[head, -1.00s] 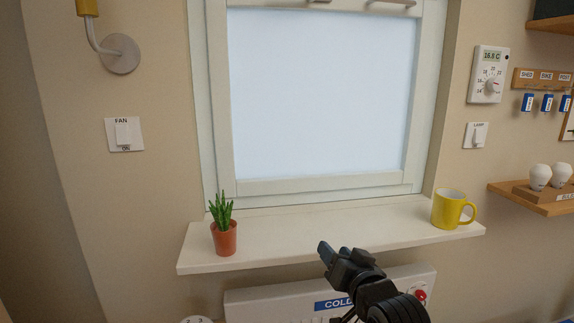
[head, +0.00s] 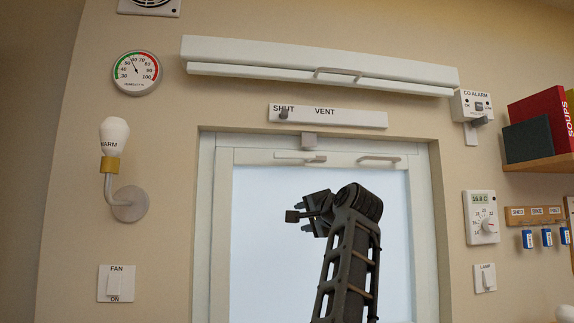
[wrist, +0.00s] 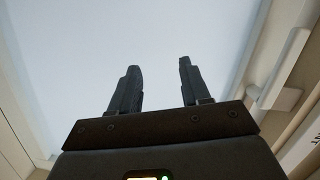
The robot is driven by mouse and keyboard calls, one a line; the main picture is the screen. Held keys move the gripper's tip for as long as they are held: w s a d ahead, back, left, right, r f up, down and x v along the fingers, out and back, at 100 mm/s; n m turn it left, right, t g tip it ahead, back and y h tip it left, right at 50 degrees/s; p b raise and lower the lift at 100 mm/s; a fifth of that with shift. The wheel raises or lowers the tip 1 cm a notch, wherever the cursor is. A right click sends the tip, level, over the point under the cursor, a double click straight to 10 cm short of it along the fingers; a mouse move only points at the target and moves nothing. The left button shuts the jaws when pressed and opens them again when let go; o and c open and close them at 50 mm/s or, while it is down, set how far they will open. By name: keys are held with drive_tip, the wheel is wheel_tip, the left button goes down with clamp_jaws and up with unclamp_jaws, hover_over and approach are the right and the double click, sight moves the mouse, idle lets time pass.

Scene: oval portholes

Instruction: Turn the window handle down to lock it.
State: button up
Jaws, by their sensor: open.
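The window (head: 270,240) is a pale pane in a white frame. On its top rail, left of centre, is a small horizontal white fitting with a grey lever end, which looks like the window handle (head: 315,159). A similar white fitting with a greyish end shows at the right of the wrist view (wrist: 288,68). My gripper (head: 298,216) is open and empty in front of the pane, below the handle and apart from it, pointing left in the head view. In the wrist view its two fingers (wrist: 158,66) stand apart with only pane between them.
A grey pull bar (head: 380,158) sits on the same rail to the right. Above are a SHUT/VENT slider (head: 330,116) and a long white cover (head: 320,68) with a handle. A wall lamp (head: 114,165) is left; a thermostat (head: 482,217) and shelf (head: 545,147) are right.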

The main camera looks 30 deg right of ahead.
sight(289, 155)
wheel_tip(289, 155, up, 16)
drive_tip(key=s+a+m+t+y, duration=0.1)
drive_tip(key=s+a+y, duration=0.1)
drive_tip(key=y, duration=0.1)
drive_tip(key=w+p, duration=0.2)
drive_tip(key=w, duration=0.4)
drive_tip(key=shift+w+r+p, duration=0.15)
drive_tip(key=shift+w+p, duration=0.15)
drive_tip(key=shift+w, duration=0.75)
drive_tip(key=shift+c, duration=0.4)
drive_tip(key=shift+f, duration=0.2)
clamp_jaws()
